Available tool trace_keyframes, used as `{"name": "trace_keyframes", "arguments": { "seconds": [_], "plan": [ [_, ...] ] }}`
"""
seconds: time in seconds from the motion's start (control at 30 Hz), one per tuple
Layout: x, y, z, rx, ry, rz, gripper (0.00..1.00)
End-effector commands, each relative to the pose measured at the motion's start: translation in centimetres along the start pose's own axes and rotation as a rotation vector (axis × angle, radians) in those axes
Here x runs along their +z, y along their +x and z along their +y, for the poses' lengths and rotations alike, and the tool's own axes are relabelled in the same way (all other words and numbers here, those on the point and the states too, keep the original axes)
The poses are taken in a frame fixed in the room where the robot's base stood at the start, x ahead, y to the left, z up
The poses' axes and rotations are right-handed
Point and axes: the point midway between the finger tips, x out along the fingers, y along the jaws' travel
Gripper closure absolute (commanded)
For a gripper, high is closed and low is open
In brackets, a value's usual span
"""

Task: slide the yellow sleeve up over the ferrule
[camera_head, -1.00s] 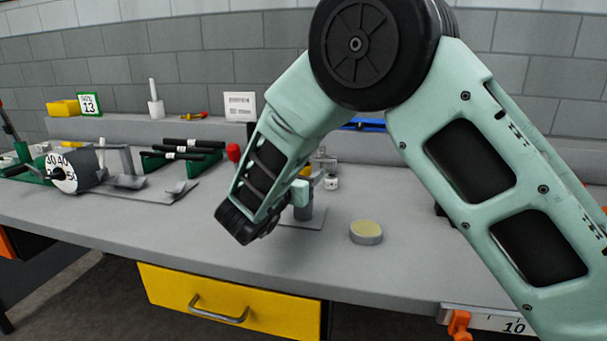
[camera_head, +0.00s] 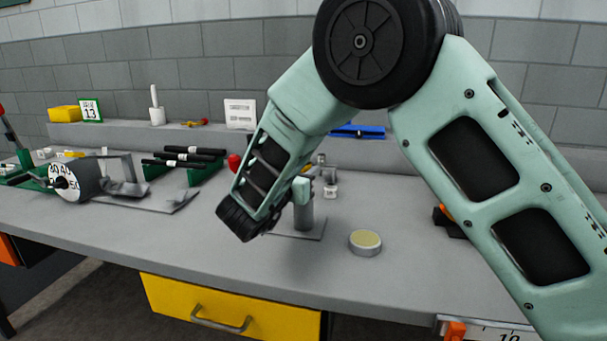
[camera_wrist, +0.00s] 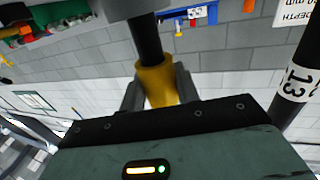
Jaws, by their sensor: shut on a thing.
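In the wrist view the yellow sleeve (camera_wrist: 157,88) sits around an upright black hose (camera_wrist: 146,40). My gripper (camera_wrist: 160,82) is shut on the sleeve, one grey finger on each side. The hose runs from the sleeve up to a grey block (camera_wrist: 125,9) at the top edge. I cannot make out the ferrule for certain. In the head view my own arm hides the fingers and the sleeve; a grey post (camera_head: 303,216) on a flat plate shows just beyond my wrist.
A second black hose (camera_wrist: 302,50) with a white 13 label stands at the right of the wrist view. On the bench are a round tin (camera_head: 365,243), a numbered drum (camera_head: 77,180) and a green rack of black rods (camera_head: 187,160). Bench front is clear.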

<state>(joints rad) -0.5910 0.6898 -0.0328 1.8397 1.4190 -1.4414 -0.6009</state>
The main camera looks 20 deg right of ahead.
Motion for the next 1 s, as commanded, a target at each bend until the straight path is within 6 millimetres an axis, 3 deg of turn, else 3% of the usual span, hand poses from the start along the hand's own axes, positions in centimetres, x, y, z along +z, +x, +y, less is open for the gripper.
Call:
{"name": "trace_keyframes", "arguments": {
  "seconds": [0.3, 0.33, 0.4, 0.77, 1.0],
  "plan": [
    [-0.3, 0.0, 0.0, 0.0, 0.001, -0.001, 1.0],
    [-0.3, 0.0, 0.0, 0.0, 0.001, -0.001, 0.63],
    [-0.3, 0.0, 0.0, 0.0, 0.001, -0.001, 0.46],
    [-0.3, -0.5, 0.0, -0.001, 0.001, -0.001, 0.46],
    [-0.3, -4.5, -0.1, -0.006, 0.002, -0.002, 0.46]
  ]
}}
